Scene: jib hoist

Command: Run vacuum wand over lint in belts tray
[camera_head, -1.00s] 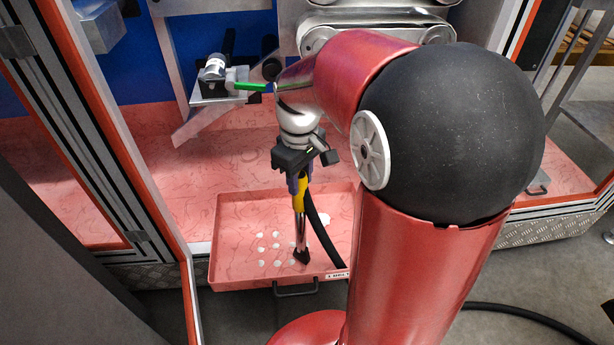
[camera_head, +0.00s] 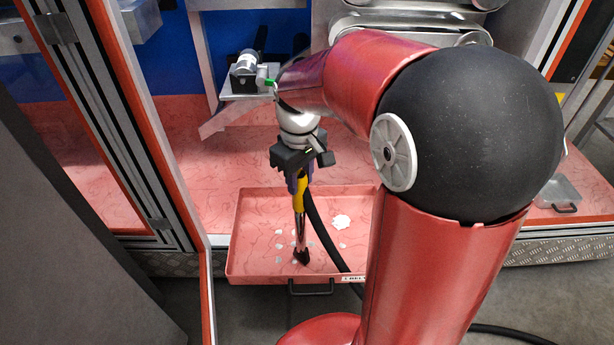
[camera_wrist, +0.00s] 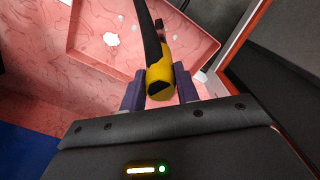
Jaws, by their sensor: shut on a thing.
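The vacuum wand (camera_head: 300,195) has a yellow grip, a metal tube and a dark nozzle. My gripper (camera_head: 298,180) is shut on its yellow part, and the wand hangs nearly upright. Its nozzle (camera_head: 302,257) is down in the pink belts tray (camera_head: 233,245), at or very near the floor; contact cannot be told. Small white lint patches (camera_head: 280,246) lie around the nozzle, and a larger patch (camera_head: 341,221) lies right of it. In the wrist view the wand (camera_wrist: 160,82) sits between both fingers, with lint (camera_wrist: 110,39) in the tray beyond.
A black hose (camera_head: 325,238) runs from the wand over the tray's front rim. A bracket with a cylindrical part (camera_head: 246,70) stands behind at left. Framed door panels flank the left side. A small clear bin (camera_head: 556,193) sits at right. My arm covers the tray's right side.

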